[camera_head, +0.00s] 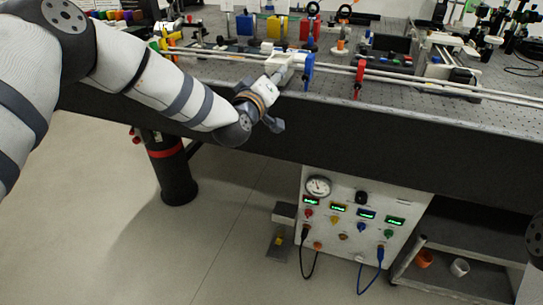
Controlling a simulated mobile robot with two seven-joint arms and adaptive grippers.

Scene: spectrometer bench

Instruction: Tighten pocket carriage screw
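A pair of pale parallel rails (425,88) runs along the front edge of the bench, with a blue clamp-like part (308,72) and a red one (359,78) on it. A whitish block (291,60) sits at the rails just left of the blue part; I cannot tell which part is the pocket carriage, and no screw can be made out. My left arm reaches in from the left, and its gripper end (272,84) is at the rails beside the whitish block. Its fingers cannot be told apart. My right gripper is not in view.
The perforated bench top (490,75) holds several coloured optical parts behind the rails. Below its dark front edge stands a white panel (355,215) with a gauge, displays and cables. A shelf cart (460,265) stands at lower right. Floor at lower left is clear.

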